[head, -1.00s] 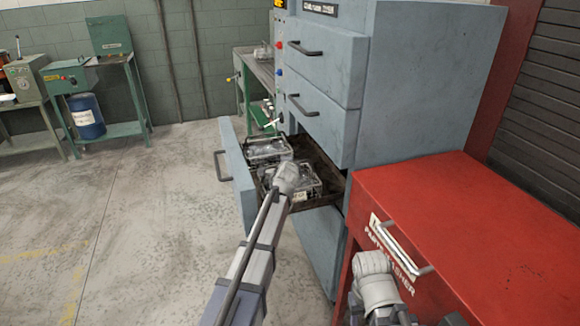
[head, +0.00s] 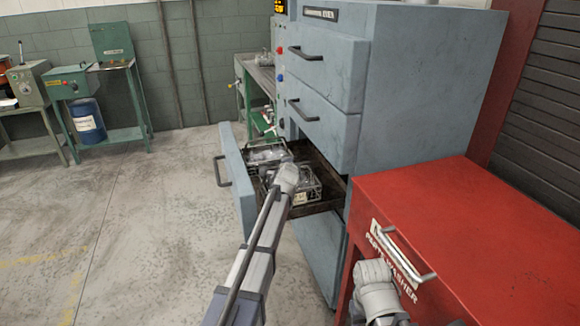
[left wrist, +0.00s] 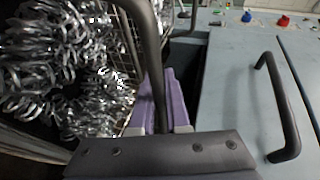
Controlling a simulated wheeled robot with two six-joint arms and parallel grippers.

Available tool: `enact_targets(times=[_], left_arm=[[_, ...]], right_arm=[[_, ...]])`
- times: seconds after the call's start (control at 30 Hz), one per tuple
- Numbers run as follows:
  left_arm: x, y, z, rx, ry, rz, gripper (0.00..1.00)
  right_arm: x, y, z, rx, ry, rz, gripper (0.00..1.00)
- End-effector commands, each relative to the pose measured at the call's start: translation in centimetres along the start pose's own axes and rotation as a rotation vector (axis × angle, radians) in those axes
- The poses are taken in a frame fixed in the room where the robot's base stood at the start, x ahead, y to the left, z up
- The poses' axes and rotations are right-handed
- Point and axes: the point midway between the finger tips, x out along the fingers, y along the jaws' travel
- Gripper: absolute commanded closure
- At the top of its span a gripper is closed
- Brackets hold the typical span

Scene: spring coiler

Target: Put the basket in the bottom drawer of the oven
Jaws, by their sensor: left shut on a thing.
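The blue-grey oven (head: 425,90) has an open drawer (head: 238,185) below two closed ones. Two wire baskets of shiny metal coils show at the drawer, a farther one (head: 268,154) and a nearer one (head: 308,188). My left arm reaches over the nearer basket, and its wrist hides part of it and the fingertips. In the left wrist view my left gripper (left wrist: 160,128) is shut on a dark basket handle (left wrist: 146,50), with the coils (left wrist: 60,70) to the left. Whether the nearer basket touches the drawer floor is hidden. My right arm shows at lower right, its fingers out of view.
A red parts washer (head: 480,225) with a metal handle stands right of the drawer. A green bench (head: 262,78) is behind the oven's left side. The concrete floor left of the open drawer is clear. A drawer handle (left wrist: 280,105) shows in the left wrist view.

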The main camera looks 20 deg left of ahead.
Motion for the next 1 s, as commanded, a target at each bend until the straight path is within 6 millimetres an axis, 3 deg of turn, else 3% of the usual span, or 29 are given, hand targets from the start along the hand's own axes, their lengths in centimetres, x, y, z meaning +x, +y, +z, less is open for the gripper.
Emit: enact_targets(times=[0.33, 0.37, 0.63, 1.0], left_arm=[[0.09, 0.20, 0.02, 0.000, 0.001, -0.002, 1.00], [0.09, 0.25, 0.05, 0.000, 0.000, 0.000, 0.86], [0.06, 0.16, 0.03, 0.000, 0.000, 0.000, 0.57], [-0.09, -0.22, -0.01, 0.000, 0.000, 0.000, 0.57]], right_arm=[[0.26, -0.03, -0.02, 0.000, 0.000, 0.000, 0.50], [0.27, -0.03, -0.02, 0.000, 0.000, 0.000, 0.50], [0.17, -0.02, -0.01, 0.000, 0.000, 0.000, 0.50], [-0.23, 0.02, 0.01, 0.000, 0.000, 0.000, 0.50]])
